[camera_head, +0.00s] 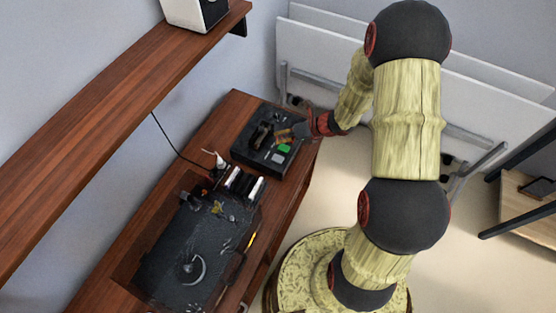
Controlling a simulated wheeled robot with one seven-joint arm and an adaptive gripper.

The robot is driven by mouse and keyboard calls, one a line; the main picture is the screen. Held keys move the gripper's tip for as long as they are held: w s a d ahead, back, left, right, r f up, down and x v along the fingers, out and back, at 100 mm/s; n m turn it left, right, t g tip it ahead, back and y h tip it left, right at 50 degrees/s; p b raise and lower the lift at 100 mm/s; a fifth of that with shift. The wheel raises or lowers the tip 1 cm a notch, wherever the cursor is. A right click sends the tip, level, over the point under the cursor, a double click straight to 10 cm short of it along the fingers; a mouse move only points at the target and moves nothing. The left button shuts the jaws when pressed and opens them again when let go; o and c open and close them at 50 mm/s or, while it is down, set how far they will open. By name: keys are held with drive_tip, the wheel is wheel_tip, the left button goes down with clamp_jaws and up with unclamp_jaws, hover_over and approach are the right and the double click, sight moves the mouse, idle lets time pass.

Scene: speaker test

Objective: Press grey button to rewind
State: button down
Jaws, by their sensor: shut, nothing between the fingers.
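A black box-shaped device (240,152) sits at the far end of the brown wooden cabinet. On its top, near the right side, are a green button (284,148) and, just in front of it, a grey button (277,158). My gripper (284,135) is shut and empty. It reaches in from the right over the device's top, behind the green button in the picture. The grey button is uncovered. I cannot tell whether the fingertips touch the device.
A black case (190,255) with small items on it fills the near part of the cabinet (225,115). Small white and black items (243,185) stand between it and the device. A wooden shelf (120,95) runs above at left. White folded tables (310,50) lean behind.

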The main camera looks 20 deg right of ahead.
sight(279, 157)
drive_tip(key=shift+a, duration=0.1)
drive_tip(key=shift+s, duration=0.1)
idle(0.3)
wheel_tip(279, 157, down, 9)
drive_tip(key=b, duration=0.7)
drive_tip(key=shift+r, duration=0.2)
drive_tip(key=shift+f, duration=0.15)
idle(1.0)
drive_tip(key=shift+f+b, duration=0.3)
drive_tip(key=shift+b, duration=0.15)
drive_tip(key=shift+f+b, duration=0.35)
drive_tip(key=shift+f, duration=0.15)
idle(0.6)
drive_tip(key=shift+r, duration=0.1)
drive_tip(key=shift+r+p, duration=0.85)
